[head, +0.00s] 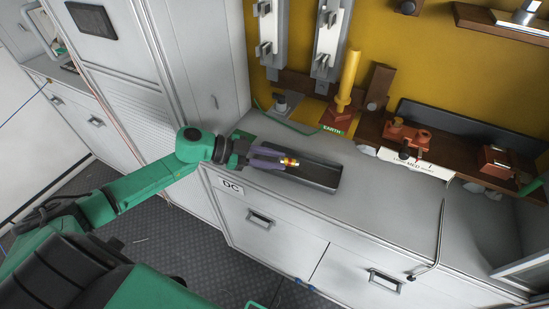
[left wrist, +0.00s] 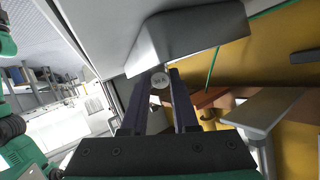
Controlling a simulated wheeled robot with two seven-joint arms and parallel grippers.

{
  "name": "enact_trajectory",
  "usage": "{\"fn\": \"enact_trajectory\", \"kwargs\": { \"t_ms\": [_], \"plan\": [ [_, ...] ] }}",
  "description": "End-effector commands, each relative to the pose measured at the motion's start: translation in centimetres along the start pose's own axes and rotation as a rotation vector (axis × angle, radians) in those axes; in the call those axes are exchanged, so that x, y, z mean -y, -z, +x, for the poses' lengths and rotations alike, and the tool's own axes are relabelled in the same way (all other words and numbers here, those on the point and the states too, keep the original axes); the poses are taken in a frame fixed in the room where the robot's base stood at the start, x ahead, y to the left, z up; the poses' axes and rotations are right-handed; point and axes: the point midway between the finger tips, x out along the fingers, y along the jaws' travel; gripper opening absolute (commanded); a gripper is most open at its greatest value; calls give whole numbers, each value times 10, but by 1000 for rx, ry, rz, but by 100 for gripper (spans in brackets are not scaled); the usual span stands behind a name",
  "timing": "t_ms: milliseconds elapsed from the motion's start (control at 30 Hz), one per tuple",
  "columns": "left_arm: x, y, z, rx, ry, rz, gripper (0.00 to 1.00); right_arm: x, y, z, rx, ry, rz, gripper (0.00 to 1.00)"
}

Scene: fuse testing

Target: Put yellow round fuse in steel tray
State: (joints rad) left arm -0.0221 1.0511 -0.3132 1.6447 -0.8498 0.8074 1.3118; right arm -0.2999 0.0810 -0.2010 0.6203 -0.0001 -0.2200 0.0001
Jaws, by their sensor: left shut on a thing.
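The round fuse (head: 289,161), yellow with red bands, is held between the fingertips of my left gripper (head: 286,161). Its pale round end (left wrist: 160,80) shows between the fingers in the left wrist view. The steel tray (head: 324,178) is a long, dark-grey trough on the counter. In the head view the fuse and fingertips overlap the tray; the height between them is hard to tell. In the left wrist view the tray (left wrist: 190,38) lies just beyond the fingertips. My right gripper cannot be made out in either view.
The grey counter (head: 385,195) is clear to the right of the tray, up to a bent metal rod (head: 438,235). Behind the tray stand a yellow post (head: 348,78) on a red EARTH base and red terminal blocks (head: 408,137) on a brown shelf. Drawers (head: 270,228) are below.

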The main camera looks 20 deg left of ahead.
Motion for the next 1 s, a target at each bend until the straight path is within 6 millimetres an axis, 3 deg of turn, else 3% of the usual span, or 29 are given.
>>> {"fn": "enact_trajectory", "kwargs": {
  "t_ms": [67, 100, 167, 600, 1000],
  "plan": [
    [0, -2, 1, 0, 0, 0, 0, -1, 0, 1, 0, -1, 0, 50],
    [0, -1, 0, 0, 0, 0, 43, -1, 0, 1, 0, -1, 0, 50],
    [0, -1, 0, 0, 0, 0, 63, -1, 0, 1, 0, -1, 0, 50],
    [-3, -4, -3, 5, -4, -4, 63, -1, 0, 1, 1, -1, 1, 50],
    [-2, -2, -60, 4, -3, -4, 63, 0, 0, -2, 0, 0, 2, 50]
  ]
}}
